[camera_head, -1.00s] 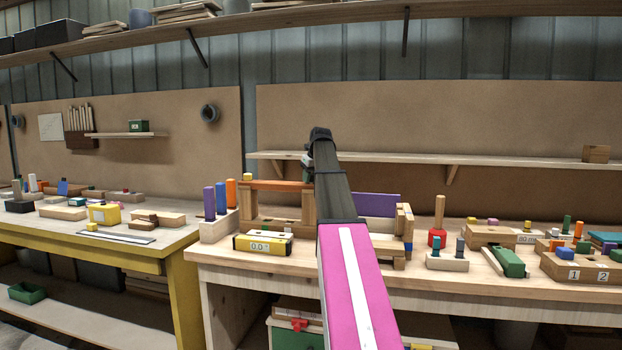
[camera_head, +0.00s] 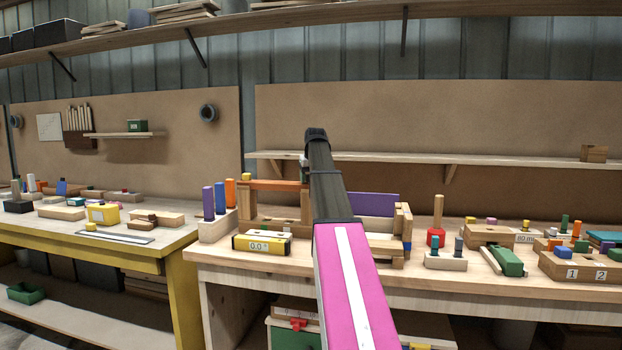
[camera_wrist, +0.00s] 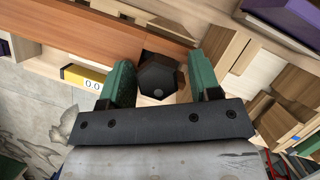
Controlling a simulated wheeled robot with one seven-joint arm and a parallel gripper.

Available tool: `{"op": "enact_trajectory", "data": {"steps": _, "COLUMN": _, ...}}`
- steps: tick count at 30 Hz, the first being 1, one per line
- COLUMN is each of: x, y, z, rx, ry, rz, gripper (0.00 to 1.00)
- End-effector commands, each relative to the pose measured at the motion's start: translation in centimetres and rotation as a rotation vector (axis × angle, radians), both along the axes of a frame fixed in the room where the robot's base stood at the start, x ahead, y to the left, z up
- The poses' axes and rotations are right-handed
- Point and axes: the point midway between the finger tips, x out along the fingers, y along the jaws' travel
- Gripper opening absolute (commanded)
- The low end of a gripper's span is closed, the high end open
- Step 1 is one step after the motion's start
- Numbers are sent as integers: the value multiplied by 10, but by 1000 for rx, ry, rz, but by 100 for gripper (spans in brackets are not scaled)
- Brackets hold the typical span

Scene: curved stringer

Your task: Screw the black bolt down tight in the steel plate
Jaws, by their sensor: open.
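My gripper (camera_wrist: 162,70) is open, with one green finger on each side of the head. I cannot tell whether the fingers touch it. The bolt's shank is hidden below the head, and I cannot make out the steel plate for certain. In the head view my arm covers the bolt and most of the gripper, in front of a wooden frame (camera_head: 248,208) on the bench.
An orange-brown beam (camera_wrist: 90,38) runs beside the bolt. A yellow box with a digit display (camera_head: 262,243) stands at the frame's front left. Coloured pegs (camera_head: 220,197) stand left of it. Wooden blocks (camera_wrist: 290,85) lie to the right in the wrist view.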

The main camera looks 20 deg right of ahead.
Motion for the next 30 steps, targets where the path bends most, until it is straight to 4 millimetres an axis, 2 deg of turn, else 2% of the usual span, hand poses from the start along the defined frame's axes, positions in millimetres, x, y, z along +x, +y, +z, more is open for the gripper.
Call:
{"op": "enact_trajectory", "data": {"steps": 1, "x": 1, "y": 3, "z": -5, "rx": 6, "ry": 4, "rz": 5, "gripper": 64}}
{"op": "enact_trajectory", "data": {"steps": 16, "x": 2, "y": 1, "z": -4, "rx": 6, "ry": 1, "rz": 35, "gripper": 64}}
{"op": "enact_trajectory", "data": {"steps": 30, "x": 8, "y": -1, "z": -2, "rx": 4, "ry": -5, "rz": 498, "gripper": 64}}
